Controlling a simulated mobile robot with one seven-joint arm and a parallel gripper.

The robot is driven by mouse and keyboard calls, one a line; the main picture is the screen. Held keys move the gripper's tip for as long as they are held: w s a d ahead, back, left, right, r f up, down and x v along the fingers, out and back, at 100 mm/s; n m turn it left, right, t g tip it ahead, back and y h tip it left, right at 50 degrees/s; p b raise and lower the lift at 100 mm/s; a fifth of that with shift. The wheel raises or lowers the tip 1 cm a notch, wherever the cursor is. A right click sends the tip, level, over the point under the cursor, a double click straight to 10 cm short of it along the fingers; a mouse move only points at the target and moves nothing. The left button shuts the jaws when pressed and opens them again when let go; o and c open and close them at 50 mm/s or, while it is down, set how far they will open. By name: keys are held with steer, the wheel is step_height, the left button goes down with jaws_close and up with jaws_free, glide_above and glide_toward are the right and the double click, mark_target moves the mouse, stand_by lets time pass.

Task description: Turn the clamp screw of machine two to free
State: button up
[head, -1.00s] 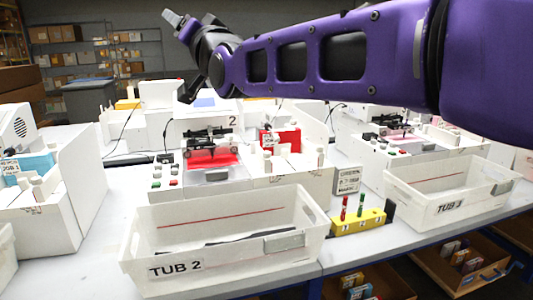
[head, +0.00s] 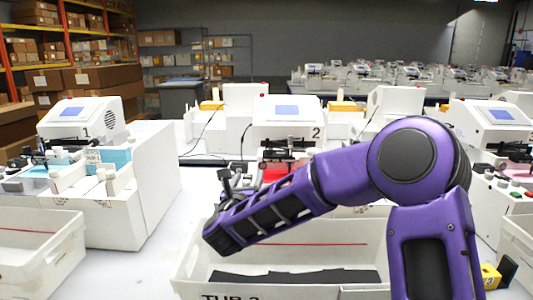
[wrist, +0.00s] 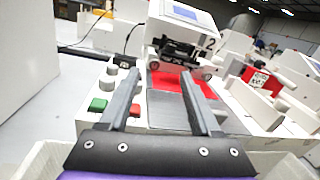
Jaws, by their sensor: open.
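Machine two (head: 287,112) is a white plotter with a small screen and a "2" on its front. It stands behind tub 2. I cannot tell which knob is the clamp screw. My gripper (wrist: 162,88) is open and empty, its two fingers pointing at the machine from the front, apart from the carriage. In the head view my arm covers part of the machine's front.
Tub 2 (head: 196,258) lies in front of the machine, below my arm. Machine one (head: 84,118) stands at the left. In the wrist view, a green button (wrist: 97,104) and a red button (wrist: 134,111) sit on machine two's left panel. A yellow block (head: 490,276) is at lower right.

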steer(key=d+m, duration=0.2)
steer(key=m, duration=0.1)
steer(key=h, duration=0.1)
glide_toward(269, 152)
steer(key=w, duration=0.3)
steer(key=w+d, duration=0.1)
steer(key=w, duration=0.5)
steer(key=shift+d+r, duration=0.15)
jaws_close()
